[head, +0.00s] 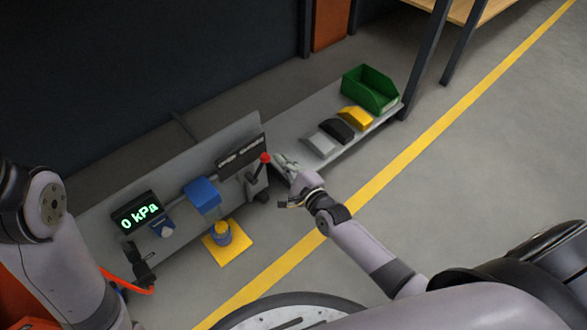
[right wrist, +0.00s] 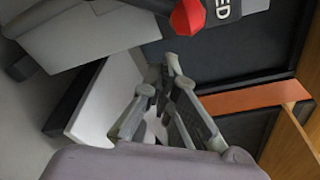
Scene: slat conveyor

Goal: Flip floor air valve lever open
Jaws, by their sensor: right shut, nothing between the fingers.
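The valve lever has a red knob (head: 265,158) on a dark stem and stands on a fitting at the right end of the grey panel. It leans up and slightly right, in front of a black sign (head: 241,156) with white lettering. My right gripper (head: 279,160) is just right of the knob, shut and empty. In the right wrist view, its fingertips (right wrist: 172,66) are together, below the red knob (right wrist: 187,17) and apart from it in the picture. Letters "ED" show beside the knob.
A display (head: 138,216) reads 0 kPa. A blue box (head: 202,195) and a blue cylinder on a yellow plate (head: 238,248) stand nearby. A green bin (head: 370,90) and several blocks sit on the shelf. The right floor is clear.

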